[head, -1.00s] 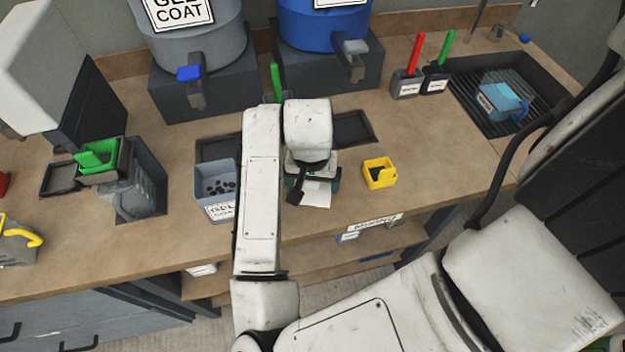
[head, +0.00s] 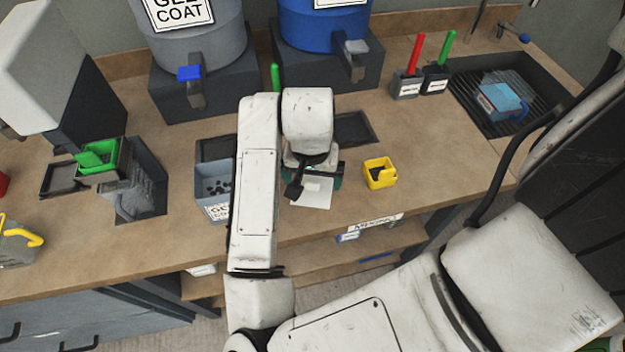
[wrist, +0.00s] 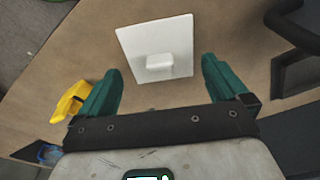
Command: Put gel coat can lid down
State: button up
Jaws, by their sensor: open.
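The lid is a white square plate (wrist: 140,38) with a small block handle (wrist: 158,63). It appears to lie flat on the wooden counter, and in the head view (head: 318,198) it shows partly below my wrist. My gripper (wrist: 160,72) has teal fingers and is open, one finger on either side of the handle with clear gaps. In the head view my gripper (head: 316,176) is mostly hidden by my arm. A grey open container labelled gel coat (head: 212,204) stands left of my arm, with dark bits inside.
A yellow bin (head: 380,174) stands right of the lid. Dark recessed trays (head: 354,129) lie behind my gripper. Grey and blue drums (head: 318,30) stand at the back. Red and green handled tools (head: 414,56) stand in holders near the sink (head: 515,125). The counter's front edge is close to the lid.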

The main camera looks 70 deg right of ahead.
aim_at(312, 195)
notch_tip(312, 195, up, 9)
jog(key=a, duration=0.1)
jog(key=shift+s+p, duration=0.15)
jog(key=shift+p, duration=0.15)
dwell(0.4)
